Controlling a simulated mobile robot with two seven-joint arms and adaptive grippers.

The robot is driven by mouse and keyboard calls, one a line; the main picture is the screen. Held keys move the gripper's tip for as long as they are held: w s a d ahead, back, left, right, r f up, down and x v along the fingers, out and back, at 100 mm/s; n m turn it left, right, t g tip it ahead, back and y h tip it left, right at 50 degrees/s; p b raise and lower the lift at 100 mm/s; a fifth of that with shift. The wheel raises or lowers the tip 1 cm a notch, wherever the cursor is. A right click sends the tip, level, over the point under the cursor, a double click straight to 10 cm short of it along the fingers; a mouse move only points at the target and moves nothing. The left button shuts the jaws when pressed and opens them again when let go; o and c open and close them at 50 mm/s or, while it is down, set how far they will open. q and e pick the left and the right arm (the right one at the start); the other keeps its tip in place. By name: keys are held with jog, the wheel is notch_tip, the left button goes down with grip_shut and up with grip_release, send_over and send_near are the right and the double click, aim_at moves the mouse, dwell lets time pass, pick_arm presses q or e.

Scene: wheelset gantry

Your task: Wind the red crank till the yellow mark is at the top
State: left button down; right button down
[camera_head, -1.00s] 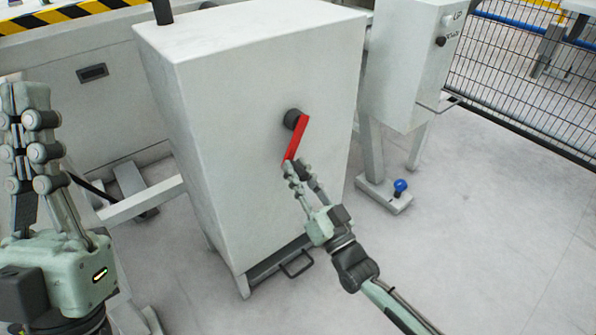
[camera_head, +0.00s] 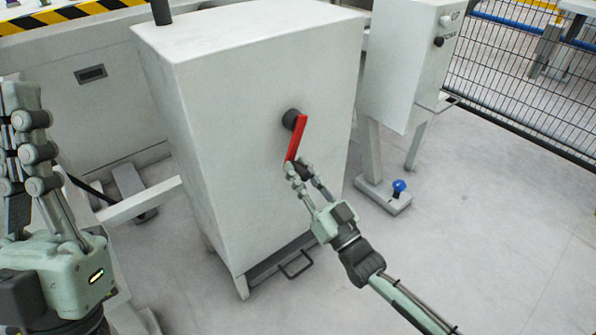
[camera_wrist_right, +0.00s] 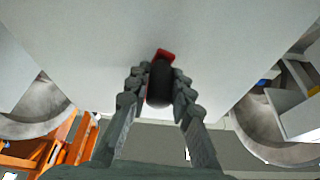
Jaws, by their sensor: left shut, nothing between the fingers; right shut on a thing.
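The red crank (camera_head: 297,138) is on the front face of the white cabinet (camera_head: 262,185). Its arm points down and slightly left from a dark round hub (camera_head: 291,118). My right gripper (camera_head: 298,170) is at the crank's lower end. In the right wrist view, its fingers are shut on the dark crank handle (camera_wrist_right: 160,84), with a bit of the red arm (camera_wrist_right: 165,55) beyond it. My left gripper (camera_head: 22,125) is shut and empty at the left edge, away from the cabinet. I see no yellow mark in these views.
A smaller white box on legs (camera_head: 402,75) stands right of the cabinet. A blue-knobbed pedal (camera_head: 399,187) is on the floor by it. A black mesh fence (camera_head: 520,75) runs at the upper right. The floor at the right is clear.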

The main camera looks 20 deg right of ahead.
jog(key=shift+w+d+f+n+g+y, duration=0.1)
jog(key=shift+w+d+n+g+y, duration=0.2)
jog(key=shift+d+n, duration=0.45)
jog(key=shift+w+d+f+n+t+y, duration=0.15)
jog(key=shift+d+n+y, duration=0.3)
jog(key=shift+n, duration=0.45)
jog(key=shift+w+d+f+n+g+y, duration=0.1)
jog(key=shift+w+d+n+g+y, duration=0.2)
jog(key=shift+d+n, duration=0.45)
jog(key=shift+s+a, duration=0.1)
jog(key=shift+a, duration=0.05)
jog(key=c, duration=1.3)
grip_release()
jog(key=shift+a, duration=0.2)
jog(key=shift+s, duration=0.1)
jog(key=shift+s+a+f+y, duration=0.1)
jog(key=shift+s+a+y, duration=0.05)
jog(key=shift+a+y, duration=0.15)
jog(key=v, duration=1.1)
jog(key=shift+s+d, duration=0.25)
jog(key=shift+d, duration=0.2)
